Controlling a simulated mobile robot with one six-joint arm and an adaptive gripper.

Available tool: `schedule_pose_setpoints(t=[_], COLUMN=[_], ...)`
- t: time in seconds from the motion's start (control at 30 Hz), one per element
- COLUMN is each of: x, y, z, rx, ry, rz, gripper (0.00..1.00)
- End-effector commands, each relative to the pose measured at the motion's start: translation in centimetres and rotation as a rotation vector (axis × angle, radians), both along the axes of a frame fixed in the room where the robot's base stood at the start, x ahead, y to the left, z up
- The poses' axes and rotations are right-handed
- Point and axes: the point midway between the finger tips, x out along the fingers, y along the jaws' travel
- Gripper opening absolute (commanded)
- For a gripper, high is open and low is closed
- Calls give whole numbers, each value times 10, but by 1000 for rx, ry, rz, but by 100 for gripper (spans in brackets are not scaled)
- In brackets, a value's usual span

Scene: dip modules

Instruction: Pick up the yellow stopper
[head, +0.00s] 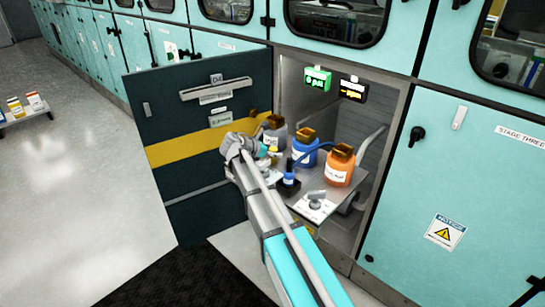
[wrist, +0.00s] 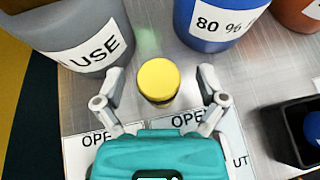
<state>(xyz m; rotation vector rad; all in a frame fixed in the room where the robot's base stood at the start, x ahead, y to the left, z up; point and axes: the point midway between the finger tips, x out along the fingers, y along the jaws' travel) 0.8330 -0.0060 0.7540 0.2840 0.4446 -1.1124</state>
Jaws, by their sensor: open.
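The yellow stopper (wrist: 158,80) stands upright on a metal shelf in the wrist view, its round top towards the camera. It shows as a small yellow spot in the head view (head: 272,149). My gripper (wrist: 161,76) is open, with one finger on each side of the stopper and a gap on both sides. Nothing is held. In the head view my gripper (head: 264,160) reaches into the open cabinet, and its fingers are too small there to make out.
A grey bottle (wrist: 85,35) stands close beyond the left finger. A blue bottle (wrist: 213,22) is at the back right, with an orange bottle (head: 340,168) beyond. A black holder (wrist: 290,135) is to the right. The dark cabinet door (head: 200,130) stands open left of my arm.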

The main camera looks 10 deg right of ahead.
Motion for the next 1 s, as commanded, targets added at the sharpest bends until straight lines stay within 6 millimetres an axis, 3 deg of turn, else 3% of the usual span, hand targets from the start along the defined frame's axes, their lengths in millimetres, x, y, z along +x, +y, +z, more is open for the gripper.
schedule_pose_setpoints(t=[0.07,0.53,1.0], x=[0,0,0], y=[0,-1,-1], z=[0,0,5], rx=[0,0,0], ry=[0,0,0], rz=[0,-1,-2], gripper=[87,1,1])
